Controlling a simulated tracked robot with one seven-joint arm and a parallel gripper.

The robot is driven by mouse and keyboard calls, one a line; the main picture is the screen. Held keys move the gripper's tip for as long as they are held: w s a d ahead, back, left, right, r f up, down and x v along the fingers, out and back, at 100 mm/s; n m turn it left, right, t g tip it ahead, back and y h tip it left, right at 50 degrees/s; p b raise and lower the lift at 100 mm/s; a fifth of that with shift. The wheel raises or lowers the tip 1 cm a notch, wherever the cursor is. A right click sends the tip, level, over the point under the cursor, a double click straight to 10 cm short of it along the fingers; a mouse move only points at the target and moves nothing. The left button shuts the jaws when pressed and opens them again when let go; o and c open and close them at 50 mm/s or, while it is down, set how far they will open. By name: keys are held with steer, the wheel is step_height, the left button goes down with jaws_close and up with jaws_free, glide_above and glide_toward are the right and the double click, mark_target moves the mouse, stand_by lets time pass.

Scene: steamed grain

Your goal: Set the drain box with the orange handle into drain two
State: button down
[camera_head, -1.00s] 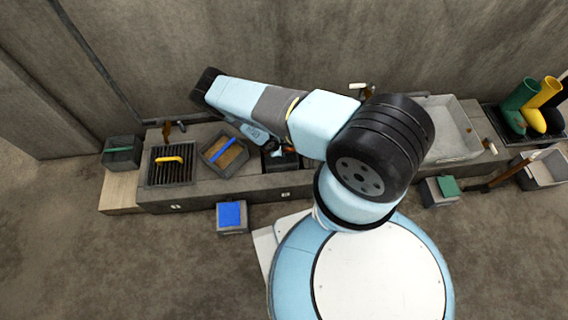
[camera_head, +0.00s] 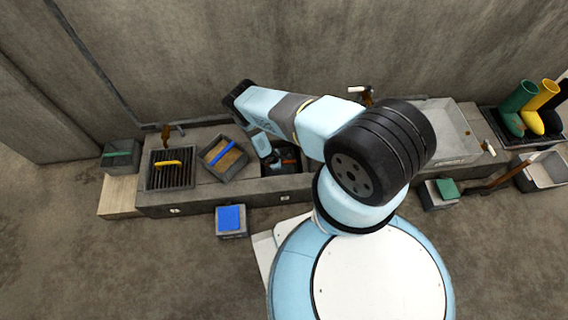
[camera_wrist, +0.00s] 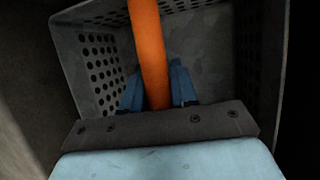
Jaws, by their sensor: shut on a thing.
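My gripper (camera_wrist: 158,88) is shut on the orange handle (camera_wrist: 150,50), which passes between its blue fingers in the wrist view. The grey drain box (camera_wrist: 100,75) with perforated walls surrounds the fingers; its lower part is hidden. In the head view, my gripper (camera_head: 284,158) and the dark box are at the drain opening whose block face (camera_head: 284,198) is marked 2. My wrist covers part of this opening. I cannot tell whether the box touches the drain's sides or bottom.
A grate with a yellow handle (camera_head: 167,163) covers the left drain. A box with a blue handle (camera_head: 223,158) sits tilted between the drains. A green-handled box (camera_head: 121,155) stands far left, and a blue-lidded box (camera_head: 231,220) is on the floor. Taps stand along the wall.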

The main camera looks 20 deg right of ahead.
steer(key=c, duration=0.9)
jaws_free()
